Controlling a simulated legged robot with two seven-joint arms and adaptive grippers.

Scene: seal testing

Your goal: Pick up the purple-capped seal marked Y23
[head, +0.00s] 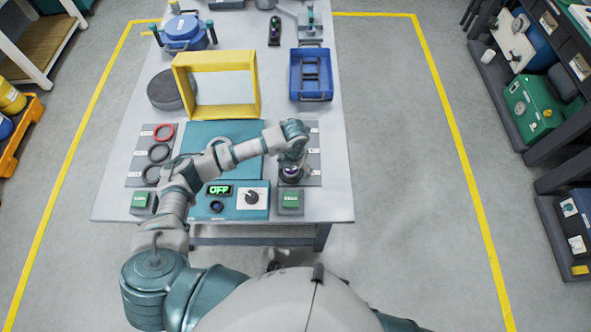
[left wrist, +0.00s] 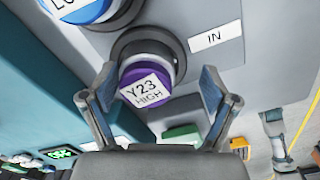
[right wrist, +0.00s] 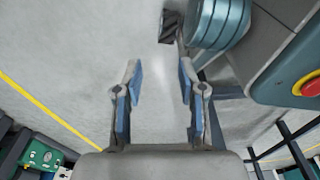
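The purple-capped seal (left wrist: 147,88) fills the middle of the left wrist view, its white label reading "Y23 HIGH". It sits in a dark round holder on the grey plate beside a label "IN". In the head view the seal (head: 291,171) shows small and dark at the right of the table. My left gripper (left wrist: 158,70) is open, one finger on each side of the purple cap, with a gap visible on the right side. My right gripper (right wrist: 159,68) is open and empty over the floor; it is out of the head view.
A blue-capped seal (left wrist: 83,8) stands close beside the purple one. The panel with the "OFF" display (head: 219,190) and a knob (head: 251,197) lies at the front. A yellow frame (head: 255,85) and a blue crate (head: 311,97) stand farther back.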

